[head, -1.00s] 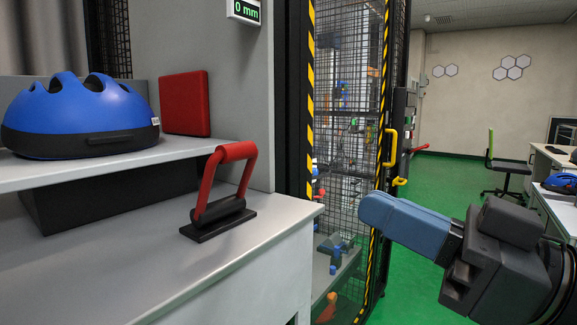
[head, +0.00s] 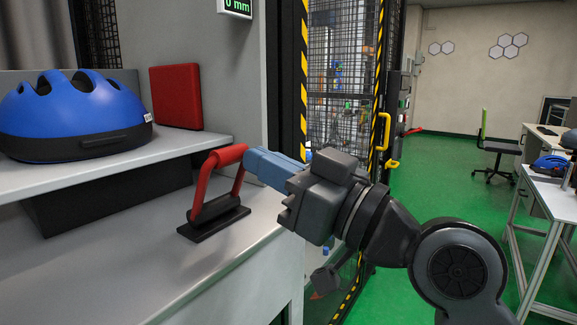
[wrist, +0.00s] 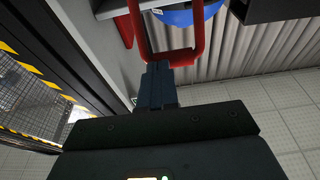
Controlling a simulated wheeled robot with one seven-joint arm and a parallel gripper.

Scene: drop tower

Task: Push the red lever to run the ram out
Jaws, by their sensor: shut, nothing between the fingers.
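The red lever (head: 205,190) is a U-shaped handle on a dark base plate on the grey bench, leaning up and to the right. Its grip bar is at the top. My gripper (head: 252,160) has its blue-grey fingers shut and empty, with the tips right at the lever's right side, near the end of the grip bar. In the wrist view the lever (wrist: 198,40) shows just beyond the fingertips (wrist: 157,68). I cannot tell whether they touch. The display (head: 236,5) reads 0 mm. The ram is not identifiable.
A blue helmet (head: 70,112) sits on a raised shelf (head: 95,160) behind the lever. A red square pad (head: 176,97) stands against the panel. The mesh cage (head: 340,60) with striped posts is behind my arm. Green floor (head: 440,180) is open at right.

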